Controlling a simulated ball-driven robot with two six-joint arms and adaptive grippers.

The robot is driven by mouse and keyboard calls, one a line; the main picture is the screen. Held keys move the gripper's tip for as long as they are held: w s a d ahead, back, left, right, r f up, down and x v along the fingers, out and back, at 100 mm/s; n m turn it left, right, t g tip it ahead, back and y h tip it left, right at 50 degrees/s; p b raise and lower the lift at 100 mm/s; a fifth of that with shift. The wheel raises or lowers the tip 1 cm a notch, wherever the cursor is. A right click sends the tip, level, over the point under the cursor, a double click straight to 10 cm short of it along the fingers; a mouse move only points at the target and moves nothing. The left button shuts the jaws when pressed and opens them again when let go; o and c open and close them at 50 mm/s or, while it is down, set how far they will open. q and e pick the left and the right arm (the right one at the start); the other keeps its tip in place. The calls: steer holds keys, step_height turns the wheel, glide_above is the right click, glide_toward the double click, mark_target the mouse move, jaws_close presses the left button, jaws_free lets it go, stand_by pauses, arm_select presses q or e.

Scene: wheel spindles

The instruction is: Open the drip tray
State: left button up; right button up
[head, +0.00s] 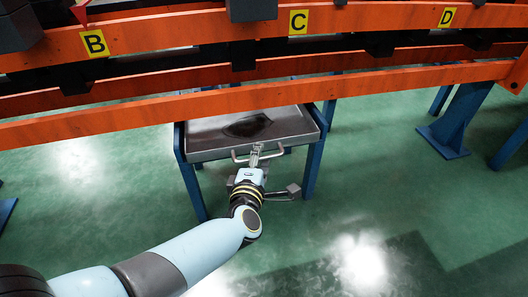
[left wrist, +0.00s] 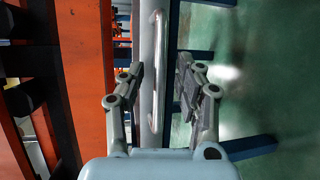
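The drip tray (head: 205,143) is a shallow grey metal tray with a dark patch inside, set in a blue stand under the orange rails. Its bar handle (head: 278,149) is on the front face; in the left wrist view the handle (left wrist: 154,75) runs upright and shiny. My left gripper (head: 257,157) is at the handle in the head view. In the left wrist view my left gripper (left wrist: 161,75) is open, with one finger on each side of the handle and visible gaps. The far finger is partly hidden in the head view. My right gripper is not in view.
Blue legs (head: 315,160) stand at the tray's sides. Another blue post (head: 455,120) is at the right. The green floor in front is clear.

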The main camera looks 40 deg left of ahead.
arm_select(q)
jaws_close()
stand_by(0.6)
